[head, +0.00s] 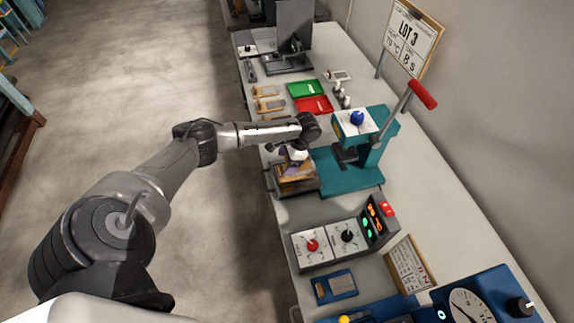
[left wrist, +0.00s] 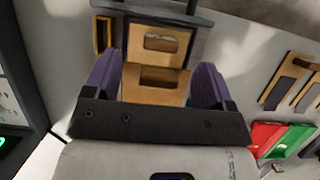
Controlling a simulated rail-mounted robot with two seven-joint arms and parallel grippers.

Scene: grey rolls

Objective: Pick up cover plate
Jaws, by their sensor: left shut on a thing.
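The cover plate (left wrist: 133,85) is a tan, wood-coloured piece with a slot, seen between the purple fingers of my left gripper (left wrist: 157,82) in the left wrist view. The gripper is shut on it. A second tan slotted surface (left wrist: 160,24) lies just beyond, inside a dark-edged holder; whether the two touch is unclear. In the head view my left gripper (head: 296,160) points down over the tan pieces (head: 298,184) at the bench's near edge, left of the teal press (head: 350,182), and partly hides them. My right gripper is not in view.
The teal press with a red-handled lever (head: 423,94) stands close on the right. A control box (head: 328,245) with knobs and lit digits is nearer. Green (head: 303,89) and red (head: 314,106) trays and several tan parts (head: 268,105) lie farther back.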

